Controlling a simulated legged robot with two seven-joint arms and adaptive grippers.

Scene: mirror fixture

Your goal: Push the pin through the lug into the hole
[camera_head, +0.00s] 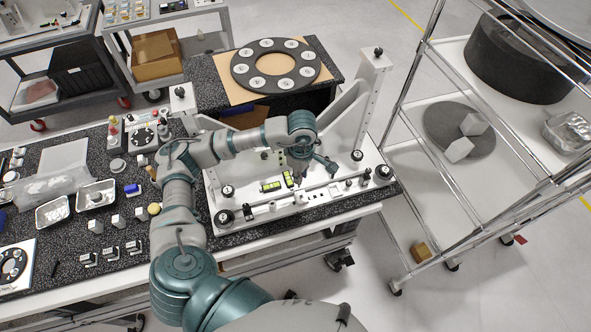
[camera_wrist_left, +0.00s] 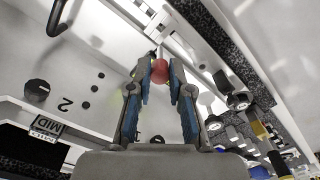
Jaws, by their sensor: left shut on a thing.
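My left gripper (camera_head: 318,163) is low over the white mirror fixture (camera_head: 245,192), near its upright plate. In the left wrist view my left gripper (camera_wrist_left: 160,72) is shut on a red ball-shaped knob (camera_wrist_left: 160,71). A thin light shaft (camera_wrist_left: 160,50) shows just beyond the knob, which looks like the pin's end. Pale fixture parts lie past the shaft. I cannot tell which is the lug, and the hole is not clearly seen. How far the pin is in cannot be told. My right gripper is not in view.
A black ring with white discs (camera_head: 276,65) lies on a board behind the fixture. Black knobs (camera_head: 383,172) stand along the fixture's edge. Metal trays (camera_head: 52,212) and small parts crowd the bench at left. A wire-framed cart (camera_head: 430,150) stands at right.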

